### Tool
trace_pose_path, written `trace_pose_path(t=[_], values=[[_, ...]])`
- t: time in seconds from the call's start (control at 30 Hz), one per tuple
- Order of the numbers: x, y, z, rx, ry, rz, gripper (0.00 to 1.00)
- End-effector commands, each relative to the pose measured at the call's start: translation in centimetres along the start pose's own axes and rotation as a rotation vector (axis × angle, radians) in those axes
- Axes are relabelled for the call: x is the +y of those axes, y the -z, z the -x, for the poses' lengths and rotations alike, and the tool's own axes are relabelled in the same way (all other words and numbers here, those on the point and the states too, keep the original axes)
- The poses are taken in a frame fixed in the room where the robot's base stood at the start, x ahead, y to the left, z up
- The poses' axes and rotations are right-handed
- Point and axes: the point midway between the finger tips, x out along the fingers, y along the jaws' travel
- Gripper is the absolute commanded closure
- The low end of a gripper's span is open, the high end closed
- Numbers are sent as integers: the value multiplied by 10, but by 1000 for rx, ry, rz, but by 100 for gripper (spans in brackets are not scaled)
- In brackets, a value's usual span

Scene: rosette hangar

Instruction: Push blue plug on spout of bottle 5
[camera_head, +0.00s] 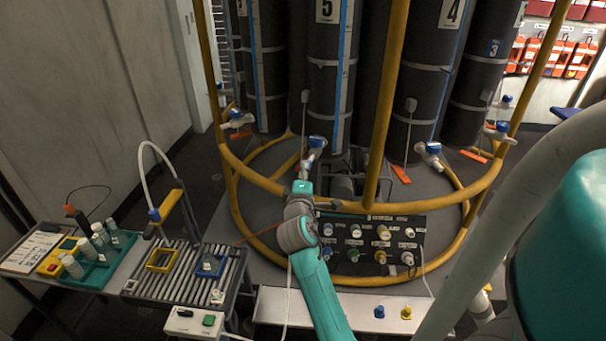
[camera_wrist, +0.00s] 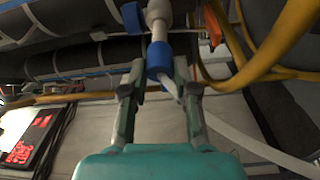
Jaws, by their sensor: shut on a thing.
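Bottle 5 (camera_head: 324,80) is a tall dark cylinder with a white "5" label, standing behind the yellow rail. Its spout (camera_head: 310,157) sticks out low at the front, by a blue part (camera_head: 316,142). In the wrist view the white spout (camera_wrist: 158,16) comes down from the top. My gripper (camera_head: 304,172) is at the spout, and in the wrist view its two fingers (camera_wrist: 160,76) are closed around the blue plug (camera_wrist: 159,57). The plug is in line with the spout's end and seems to touch it. How far it sits on is not clear.
A yellow tubular rail (camera_head: 262,180) curves around the bottles, with an upright (camera_head: 388,100) to the right of my gripper. A connector panel (camera_head: 370,240) is below. A blue cap (camera_head: 379,311) and a yellow cap (camera_head: 406,313) stand on a white shelf. A roller table (camera_head: 190,280) is at left.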

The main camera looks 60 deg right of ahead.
Motion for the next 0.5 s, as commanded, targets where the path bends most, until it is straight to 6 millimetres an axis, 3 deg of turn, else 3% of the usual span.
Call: trace_pose_path(t=[0.33,0.37,0.4,0.47,0.5], values=[[0,-2,-6,0,1,0,91],[0,-2,-6,0,1,0,68],[-1,-2,-6,0,1,0,58],[0,-2,-6,0,1,0,43],[0,-2,-6,0,1,0,42]])
